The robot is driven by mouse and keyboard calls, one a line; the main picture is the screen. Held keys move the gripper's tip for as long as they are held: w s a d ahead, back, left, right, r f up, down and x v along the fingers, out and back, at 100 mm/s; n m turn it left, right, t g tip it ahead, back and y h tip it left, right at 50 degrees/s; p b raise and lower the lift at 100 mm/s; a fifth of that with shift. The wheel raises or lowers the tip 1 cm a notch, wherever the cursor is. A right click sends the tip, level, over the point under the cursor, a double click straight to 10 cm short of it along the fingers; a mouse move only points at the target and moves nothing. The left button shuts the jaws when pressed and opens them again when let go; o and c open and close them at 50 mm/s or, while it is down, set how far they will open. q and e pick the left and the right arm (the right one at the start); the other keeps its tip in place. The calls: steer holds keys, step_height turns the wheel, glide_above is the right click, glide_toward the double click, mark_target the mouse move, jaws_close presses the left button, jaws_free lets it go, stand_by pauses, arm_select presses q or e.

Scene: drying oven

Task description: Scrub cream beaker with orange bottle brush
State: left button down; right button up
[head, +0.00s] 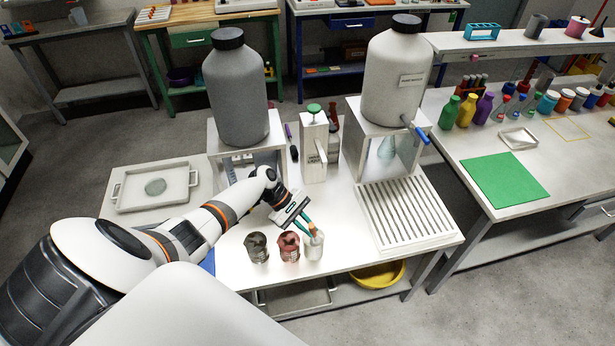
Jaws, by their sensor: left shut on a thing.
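The cream beaker (314,252) stands on the white table, rightmost in a row of three stained beakers. My left gripper (308,228) is right above it, pointing down at its mouth. The gripper is shut on the orange bottle brush (309,222), of which only a little orange shows between the fingers. The brush's lower end is hidden by the fingers and the beaker, so I cannot tell how deep it reaches. My right gripper is not in view.
A dark-stained beaker (257,249) and a red-stained beaker (289,248) stand close on the left. A slatted drying rack (408,212) lies to the right. Two large bottles (236,90) on stands and a green-topped dispenser (313,150) stand behind. A tray (130,197) lies left.

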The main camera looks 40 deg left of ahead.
arm_select(q)
step_height(320, 180, up, 11)
steer(key=p, duration=0.1)
stand_by(1.0)
stand_by(0.6)
